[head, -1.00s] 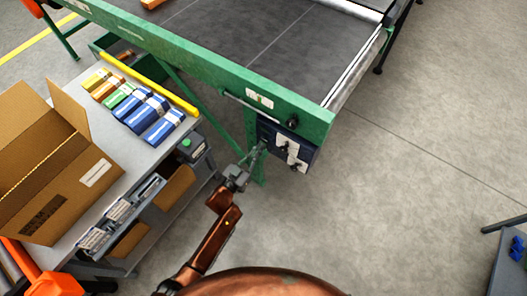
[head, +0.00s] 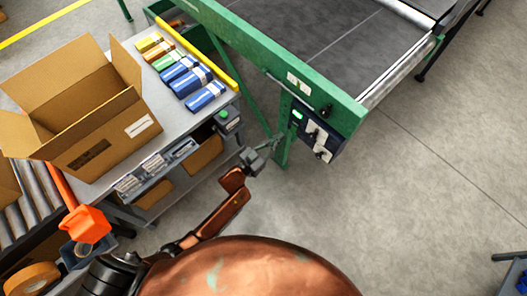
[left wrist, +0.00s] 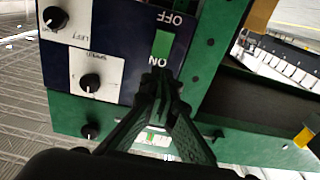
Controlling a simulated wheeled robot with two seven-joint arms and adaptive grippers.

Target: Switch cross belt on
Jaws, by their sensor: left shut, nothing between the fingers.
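A dark blue control panel (head: 327,146) hangs under the green side beam at the conveyor's corner. Its lit green switch (head: 298,114) shows at the panel's upper left. In the left wrist view the green switch (left wrist: 163,46) sits between the words OFF and ON, which appear upside down. My left gripper (head: 274,143) is shut and empty, left of and below the panel in the head view. In the left wrist view its fingertips (left wrist: 162,78) overlap the ON label; I cannot tell whether they touch the panel. My right gripper is out of view.
Black knobs (left wrist: 91,83) on white plates are beside the switch. A green leg (head: 283,135) stands by my gripper. A side table (head: 195,122) at left holds an open carton (head: 70,98) and several small boxes. The floor right of the panel is clear.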

